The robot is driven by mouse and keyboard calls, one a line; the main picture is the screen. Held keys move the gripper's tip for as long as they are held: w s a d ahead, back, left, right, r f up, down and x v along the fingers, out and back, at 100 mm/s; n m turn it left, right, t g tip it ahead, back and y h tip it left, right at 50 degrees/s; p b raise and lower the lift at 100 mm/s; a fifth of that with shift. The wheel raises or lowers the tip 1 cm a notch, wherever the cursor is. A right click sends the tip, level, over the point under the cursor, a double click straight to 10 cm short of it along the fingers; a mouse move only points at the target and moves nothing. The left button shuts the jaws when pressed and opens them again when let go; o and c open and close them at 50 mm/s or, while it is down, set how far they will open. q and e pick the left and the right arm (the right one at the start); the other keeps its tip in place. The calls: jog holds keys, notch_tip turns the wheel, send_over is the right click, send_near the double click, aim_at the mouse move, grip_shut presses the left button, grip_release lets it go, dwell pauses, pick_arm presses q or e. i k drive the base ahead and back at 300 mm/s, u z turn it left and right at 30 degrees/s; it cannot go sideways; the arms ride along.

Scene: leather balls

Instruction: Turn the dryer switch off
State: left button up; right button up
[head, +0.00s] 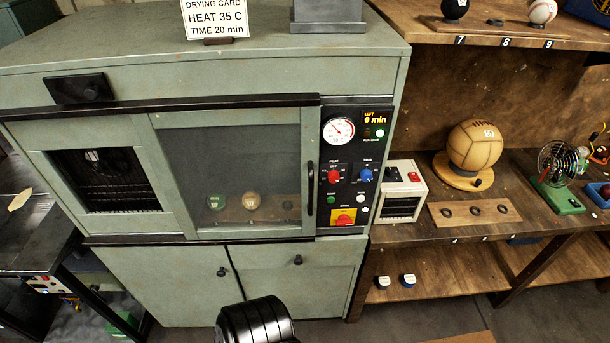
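The dryer is a grey-green cabinet (75,225) filling the left and middle of the head view. Its black control panel (349,240) is on the right of its front. Low on the panel is a red rotary switch on a yellow plate (343,217). Above it are a red knob (333,176) and a blue knob (365,175). A round gauge (338,131) and a display reading 0 min (374,119) are at the top, with a green light (379,133). Neither gripper's fingers show.
A black handle (310,188) stands out beside the panel, on the glass door with balls behind it. A sign (215,18) stands on the dryer. A small white box (402,191) and a tan ball (475,147) are on the wooden bench right of the panel.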

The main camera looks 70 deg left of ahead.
aim_at(344, 220)
jog(key=u, duration=1.95)
